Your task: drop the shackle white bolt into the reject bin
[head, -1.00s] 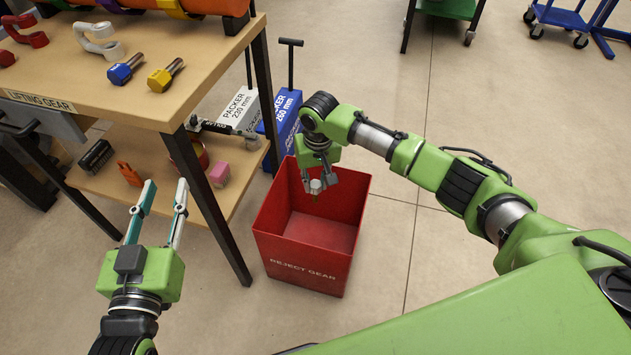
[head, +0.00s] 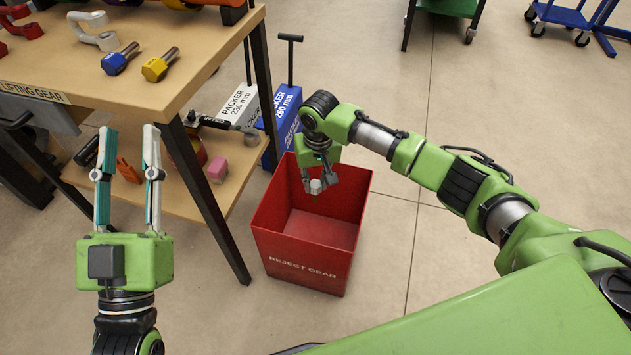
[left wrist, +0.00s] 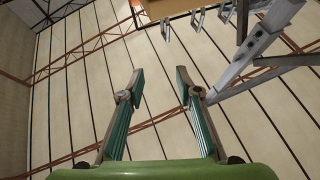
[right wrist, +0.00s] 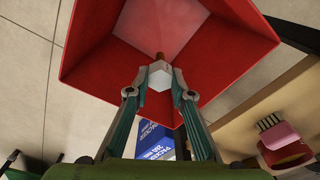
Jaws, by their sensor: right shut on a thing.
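The white bolt (head: 315,187) is held in my right gripper (head: 318,184), which is over the back left part of the red reject bin (head: 300,262). In the right wrist view the bolt's white hex head (right wrist: 159,76) sits between the closed fingertips, and its darker tip points into the bin (right wrist: 95,75). The bin looks empty in the part I can see. My left gripper (head: 128,130) is open and empty, beside the workbench at the left. Its two spread fingers also show in the left wrist view (left wrist: 158,88).
The wooden workbench (head: 140,85) carries a blue-headed bolt (head: 118,60), a yellow-headed bolt (head: 160,65) and shackles. Its leg stands left of the bin. Packer blocks (head: 283,125) stand behind the bin.

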